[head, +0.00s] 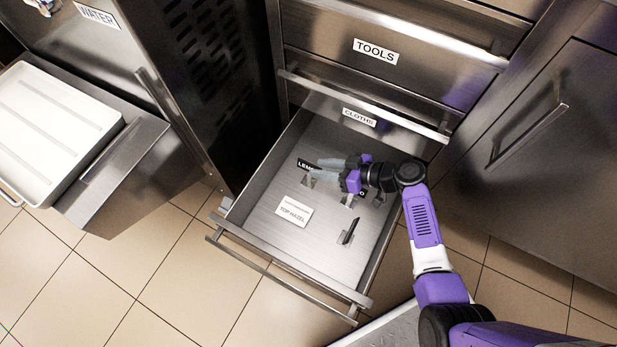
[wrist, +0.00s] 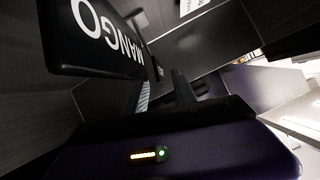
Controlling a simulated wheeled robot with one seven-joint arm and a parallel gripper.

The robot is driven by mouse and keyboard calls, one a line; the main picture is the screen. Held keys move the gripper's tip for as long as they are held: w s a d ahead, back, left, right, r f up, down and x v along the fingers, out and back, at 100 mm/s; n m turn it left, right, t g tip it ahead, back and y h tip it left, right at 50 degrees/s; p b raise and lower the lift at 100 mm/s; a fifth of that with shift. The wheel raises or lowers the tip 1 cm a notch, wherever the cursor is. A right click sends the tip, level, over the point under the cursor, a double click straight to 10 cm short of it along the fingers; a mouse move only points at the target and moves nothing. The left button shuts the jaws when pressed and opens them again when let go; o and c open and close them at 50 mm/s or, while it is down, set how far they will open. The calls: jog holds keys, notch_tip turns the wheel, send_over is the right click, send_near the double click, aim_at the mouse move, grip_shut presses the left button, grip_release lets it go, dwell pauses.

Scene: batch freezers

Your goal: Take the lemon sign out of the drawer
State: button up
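A black sign with white letters starting "LEM" (head: 305,164), the lemon sign, stands in the open drawer (head: 249,192), towards its left side. Its right end is hidden by my gripper. My gripper (head: 319,168) reaches low into the drawer from the right, with its pale fingertips at the sign. The two fingers look spread apart; whether either touches the sign cannot be told. The lemon sign cannot be made out in the wrist view, where a black MANGO sign (wrist: 104,37) fills the upper left.
A white card reading "TOP HAZEL" (head: 293,211) lies in the drawer. Another black sign (head: 349,231) stands nearly edge-on, nearer the front.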

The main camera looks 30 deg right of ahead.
aim_at(309, 168)
jog(key=b+x, duration=0.1)
jog(key=x, duration=0.3)
jog(key=shift+w+a+f+b, duration=0.15)
jog(key=shift+w+a+b, duration=0.1)
jog(key=shift+w+b, duration=0.1)
jog(key=shift+s, duration=0.1)
grip_shut()
dwell(1.0)
